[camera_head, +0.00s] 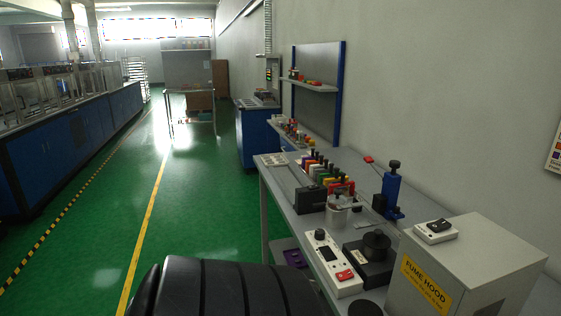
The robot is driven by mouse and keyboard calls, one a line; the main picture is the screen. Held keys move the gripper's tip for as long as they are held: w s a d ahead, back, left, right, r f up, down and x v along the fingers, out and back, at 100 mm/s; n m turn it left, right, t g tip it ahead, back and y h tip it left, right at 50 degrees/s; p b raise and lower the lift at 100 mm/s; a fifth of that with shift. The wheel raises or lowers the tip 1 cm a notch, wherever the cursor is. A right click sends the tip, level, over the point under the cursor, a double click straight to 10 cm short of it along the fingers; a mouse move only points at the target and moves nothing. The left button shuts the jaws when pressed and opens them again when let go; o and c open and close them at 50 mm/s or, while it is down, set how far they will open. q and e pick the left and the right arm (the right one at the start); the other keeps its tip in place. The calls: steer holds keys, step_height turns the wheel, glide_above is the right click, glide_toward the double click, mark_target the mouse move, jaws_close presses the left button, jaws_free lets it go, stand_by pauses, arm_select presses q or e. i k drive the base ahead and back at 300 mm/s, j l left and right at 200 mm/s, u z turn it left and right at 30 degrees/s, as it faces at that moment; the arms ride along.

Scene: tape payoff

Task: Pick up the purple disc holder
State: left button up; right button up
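The bench top holds a row of coloured clamps (325,172), a white control box (332,262), a black stirrer-like device (372,254), a blue stand (391,190) and a fume hood box (462,262). Open green floor (200,205) lies left of the bench.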

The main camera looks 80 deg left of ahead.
mark_target(312, 157)
steer(key=u, duration=2.35)
steer(key=i+j+u, duration=0.35)
steer(key=i, duration=0.2)
steer(key=i+u, duration=0.35)
steer(key=i, duration=0.65)
steer(key=i+j+z, duration=0.15)
steer(key=i, duration=0.3)
steer(key=i+j, duration=0.1)
steer(key=i, duration=0.4)
steer(key=l+z, duration=0.05)
